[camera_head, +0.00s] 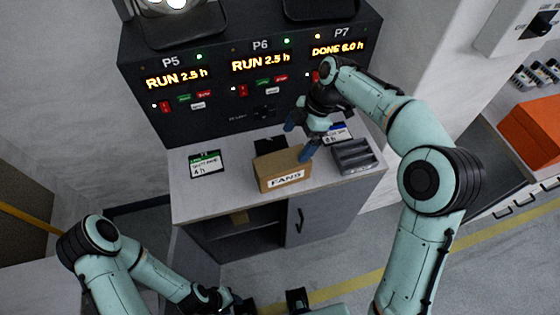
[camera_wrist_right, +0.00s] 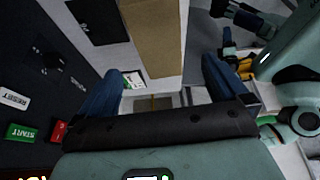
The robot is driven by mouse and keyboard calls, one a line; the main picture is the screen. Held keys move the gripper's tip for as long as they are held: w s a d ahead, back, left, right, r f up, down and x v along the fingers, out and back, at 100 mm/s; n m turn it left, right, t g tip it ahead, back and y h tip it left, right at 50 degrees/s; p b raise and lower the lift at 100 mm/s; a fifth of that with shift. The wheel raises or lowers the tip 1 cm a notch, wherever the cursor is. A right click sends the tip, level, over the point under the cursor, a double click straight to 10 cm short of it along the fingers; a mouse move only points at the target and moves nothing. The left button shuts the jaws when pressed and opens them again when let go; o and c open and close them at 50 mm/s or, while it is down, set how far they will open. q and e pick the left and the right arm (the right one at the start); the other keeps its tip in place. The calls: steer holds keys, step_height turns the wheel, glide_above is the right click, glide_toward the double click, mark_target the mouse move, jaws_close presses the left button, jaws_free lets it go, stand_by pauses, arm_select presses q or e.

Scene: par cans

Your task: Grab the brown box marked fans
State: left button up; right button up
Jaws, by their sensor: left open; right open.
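The brown box (camera_head: 270,163), with a white FANS label on its front, sits on the grey counter (camera_head: 228,195) below the black panel. My right gripper (camera_head: 300,137) is open just above and behind the box's right end, with its blue fingers apart. In the right wrist view, the box (camera_wrist_right: 153,35) lies ahead of the open fingers, roughly in line with the gap between them. Nothing is between the fingers. Contact with the box cannot be told. My left gripper (camera_head: 228,300) is low at the bottom edge, away from the box and partly cut off.
A card (camera_head: 206,164) with a green top lies left of the box. A dark flat piece (camera_head: 269,146) lies behind it. A grey slotted tray (camera_head: 354,156) stands to the right. The black panel (camera_head: 250,85) with P5, P6 and P7 displays rises behind. An open shelf (camera_head: 240,235) is below.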

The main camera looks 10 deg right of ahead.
mark_target(283, 160)
steer(key=x, duration=0.6)
steer(key=shift+s+a+b, duration=0.1)
steer(key=shift+s+b, duration=0.15)
steer(key=shift+b, duration=0.05)
steer(key=x, duration=0.4)
steer(key=shift+w+a+f, duration=0.2)
steer(key=shift+a, duration=0.15)
steer(key=shift+a+f, duration=0.2)
steer(key=shift+f, duration=0.35)
arm_select(q)
steer(key=shift+s+f, duration=0.3)
steer(key=shift+f, duration=0.05)
steer(key=shift+s+f, duration=0.1)
steer(key=shift+f, duration=0.1)
arm_select(e)
steer(key=shift+f, duration=0.25)
steer(key=shift+c, duration=0.3)
steer(key=c, duration=1.2)
steer(key=shift+r, duration=0.1)
arm_select(q)
steer(key=shift+r, duration=0.1)
